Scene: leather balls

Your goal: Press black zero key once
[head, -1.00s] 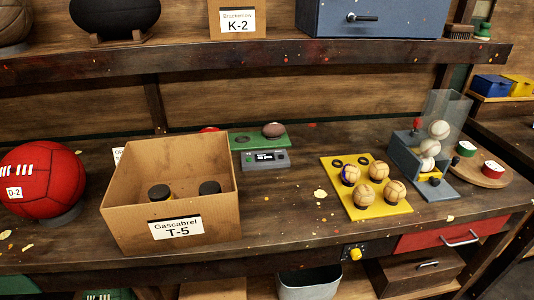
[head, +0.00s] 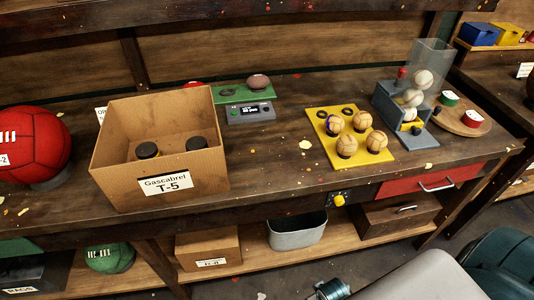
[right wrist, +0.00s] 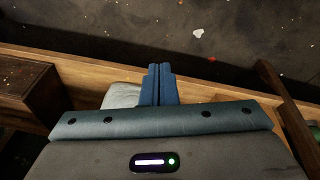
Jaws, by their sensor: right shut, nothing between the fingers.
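A grey scale unit (head: 250,112) with a small lit display sits at the back of the workbench, behind and right of the cardboard box. A green plate (head: 243,93) adjoins it at the back, with a brown ball (head: 258,81) on its right part. The black zero key is too small to make out on the unit's face. My right gripper (right wrist: 156,85) shows in the right wrist view, its blue fingers together and empty, over the floor and a wooden edge, away from the scale. My left gripper is not in view.
A yellow tray (head: 325,142) with several balls and a grey ball dispenser (head: 390,105) stand to the right. The bench (head: 270,155) between box and tray is mostly clear.

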